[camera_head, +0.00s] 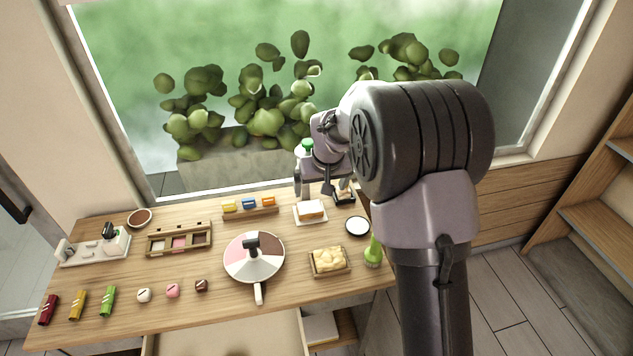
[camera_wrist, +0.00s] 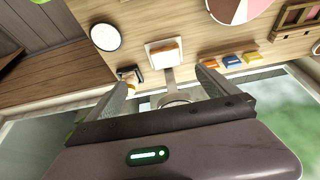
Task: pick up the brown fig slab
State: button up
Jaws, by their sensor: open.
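A small block with a brown side and a paler top (camera_head: 311,207) lies on a white square plate (camera_head: 300,219) at the back of the table. It fits the brown fig slab best, though it is too small to be sure. In the wrist view the block (camera_wrist: 166,53) sits on its plate (camera_wrist: 151,47), beyond my fingertips and between their lines. My gripper (camera_head: 313,185) is open and empty, above the table's back edge near the plate. Both fingers show in the wrist view (camera_wrist: 165,88), apart from the block.
A small black-framed item (camera_head: 344,197) stands right of the plate, with a round black-rimmed white disc (camera_head: 357,226) nearby. A rack (camera_head: 250,213) of coloured blocks is to the left. A basket (camera_head: 329,274) and round sectored board (camera_head: 240,268) lie in front. The window is behind.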

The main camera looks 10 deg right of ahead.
jog(key=b, duration=0.3)
send_over(312, 216)
jog(key=s, duration=0.2)
notch_tip(312, 216, down, 11)
jog(key=shift+w+r, duration=0.1)
jog(key=shift+r, duration=0.05)
jog(key=x, duration=0.1)
jog(key=b+x, duration=0.1)
jog(key=x, duration=0.1)
jog(key=b+x, duration=0.1)
jog(key=x, duration=0.1)
jog(key=shift+s+a+f, duration=0.1)
jog(key=shift+s+f, duration=0.15)
jog(key=shift+s, duration=0.05)
jog(key=shift+r, duration=0.15)
jog(key=shift+c, duration=0.2)
jog(key=c, duration=1.6)
